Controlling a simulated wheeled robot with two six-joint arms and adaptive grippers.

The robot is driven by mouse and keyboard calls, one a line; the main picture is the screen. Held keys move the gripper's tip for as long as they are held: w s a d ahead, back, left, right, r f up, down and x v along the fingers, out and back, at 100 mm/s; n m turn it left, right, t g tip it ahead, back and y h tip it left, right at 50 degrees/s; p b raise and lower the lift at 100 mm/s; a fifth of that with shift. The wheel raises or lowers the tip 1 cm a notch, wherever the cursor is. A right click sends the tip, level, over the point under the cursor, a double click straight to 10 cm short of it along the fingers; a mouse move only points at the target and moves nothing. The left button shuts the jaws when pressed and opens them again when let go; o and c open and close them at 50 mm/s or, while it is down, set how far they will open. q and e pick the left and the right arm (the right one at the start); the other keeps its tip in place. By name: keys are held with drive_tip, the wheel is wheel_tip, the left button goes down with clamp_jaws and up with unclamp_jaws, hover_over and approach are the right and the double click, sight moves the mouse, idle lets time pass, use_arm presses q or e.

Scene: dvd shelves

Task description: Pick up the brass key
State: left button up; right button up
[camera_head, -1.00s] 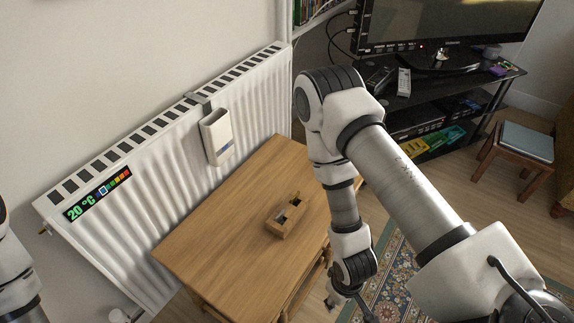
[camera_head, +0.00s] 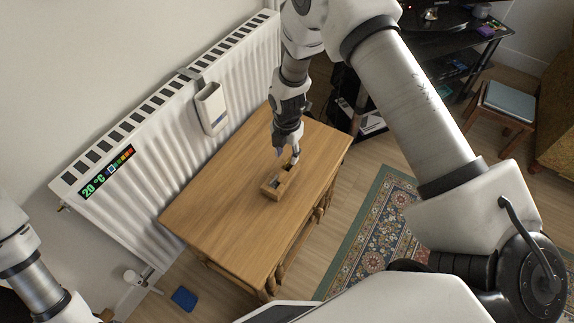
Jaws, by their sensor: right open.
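I cannot make out a brass key in this view. A small wooden box with open compartments (camera_head: 268,191) sits on the wooden table (camera_head: 225,215), and what lies inside is too small to tell. My right gripper (camera_head: 288,156) points down, open, just above the far end of the box and hides part of it. I cannot tell whether its fingertips touch the box. Part of my left arm shows at the lower left, but its gripper is out of view.
A white radiator (camera_head: 160,150) with a small white holder (camera_head: 211,107) stands along the table's left side. A black media stand (camera_head: 448,45), a small stool (camera_head: 503,104) and a patterned rug (camera_head: 375,235) are to the right. Most of the tabletop is clear.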

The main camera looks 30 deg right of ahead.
sight(287, 161)
drive_tip(key=f, duration=0.5)
drive_tip(key=shift+w+d, duration=0.1)
drive_tip(key=shift+w, duration=0.1)
clamp_jaws()
drive_tip(key=shift+r, duration=0.15)
